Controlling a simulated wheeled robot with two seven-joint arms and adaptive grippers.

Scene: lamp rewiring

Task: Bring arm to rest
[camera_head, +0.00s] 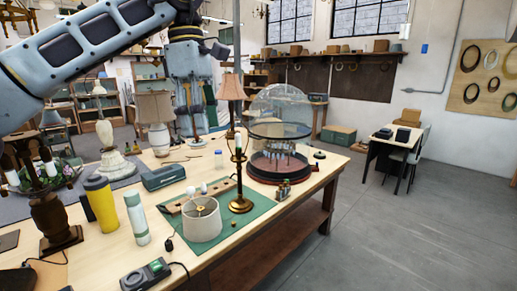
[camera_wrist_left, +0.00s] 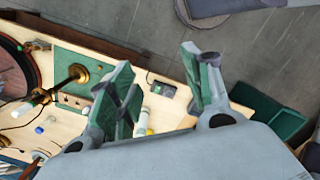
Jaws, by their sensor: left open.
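My left arm crosses the upper left of the head view. Its left gripper (camera_head: 196,128) hangs down above the back of the workbench (camera_head: 283,212), empty. In the left wrist view the left gripper (camera_wrist_left: 155,65) shows its two green-padded fingers wide apart, with nothing between them. A brass candlestick lamp (camera_head: 240,204) stands upright on a green mat (camera_head: 258,198), apart from the gripper; it also shows in the left wrist view (camera_wrist_left: 78,73). A white drum shade (camera_head: 202,222) sits on the mat's front part. My right gripper is not in view.
A glass dome on a dark red base (camera_head: 280,168) stands right of the lamp. Open floor (camera_head: 400,235) lies to the right.

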